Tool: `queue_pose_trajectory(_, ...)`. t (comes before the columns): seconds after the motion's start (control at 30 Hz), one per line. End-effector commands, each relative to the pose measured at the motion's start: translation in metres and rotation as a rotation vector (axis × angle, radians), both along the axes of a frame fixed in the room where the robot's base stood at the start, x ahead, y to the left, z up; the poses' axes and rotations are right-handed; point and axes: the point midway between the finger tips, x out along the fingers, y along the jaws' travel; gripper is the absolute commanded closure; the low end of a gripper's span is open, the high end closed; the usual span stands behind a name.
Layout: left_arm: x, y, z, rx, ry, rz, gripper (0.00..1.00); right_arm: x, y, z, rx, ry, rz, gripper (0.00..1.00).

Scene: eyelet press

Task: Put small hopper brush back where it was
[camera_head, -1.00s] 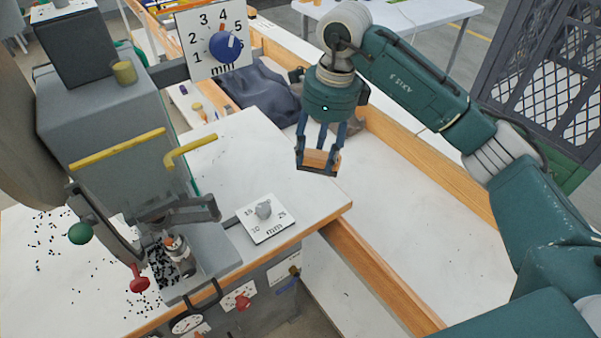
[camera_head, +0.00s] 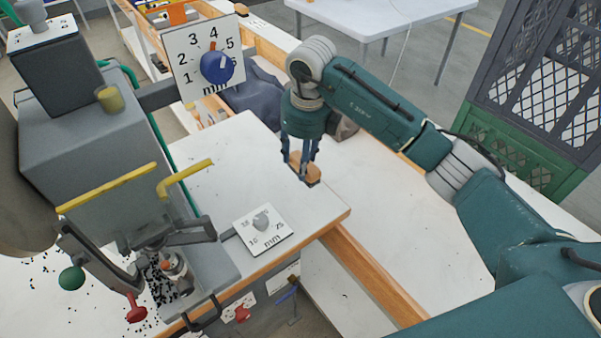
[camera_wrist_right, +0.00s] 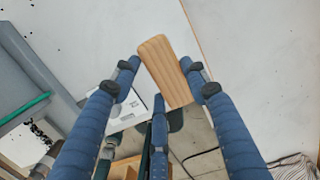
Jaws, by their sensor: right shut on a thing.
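My right gripper (camera_head: 303,172) is shut on the small hopper brush (camera_head: 313,174), whose wooden block shows between and below the fingers. The brush also shows in the right wrist view (camera_wrist_right: 165,72) as a pale wooden block between the blue fingers (camera_wrist_right: 165,82). It is over the white bench top near its right edge. Whether the brush touches the surface, I cannot tell. Its bristles are not visible. My left gripper is not in view.
The grey press (camera_head: 90,130) with yellow handles stands at the left, with black bits scattered at its base. A dial plate (camera_head: 264,228) lies on the bench top (camera_head: 225,160). A large dial (camera_head: 216,66) with a blue knob stands behind. A dark crate (camera_head: 545,90) is at the right.

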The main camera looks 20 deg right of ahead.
Motion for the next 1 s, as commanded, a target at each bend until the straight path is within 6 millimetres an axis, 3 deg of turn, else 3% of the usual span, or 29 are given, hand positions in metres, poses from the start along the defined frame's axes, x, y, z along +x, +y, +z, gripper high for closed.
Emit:
queue_pose_trajectory(0.53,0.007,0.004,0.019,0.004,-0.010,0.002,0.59,-0.001,0.000,-0.062,0.000,0.002,0.001,0.77)
queue_pose_trajectory(0.9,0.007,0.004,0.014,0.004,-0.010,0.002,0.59,0.000,0.000,-0.070,-0.001,-0.001,0.002,0.77)
queue_pose_trajectory(0.93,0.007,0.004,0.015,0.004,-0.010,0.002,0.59,0.000,0.000,-0.069,0.000,-0.001,0.002,0.52)
queue_pose_trajectory(1.0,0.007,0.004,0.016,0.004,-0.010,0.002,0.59,0.000,0.000,-0.069,0.000,-0.001,0.002,0.38)
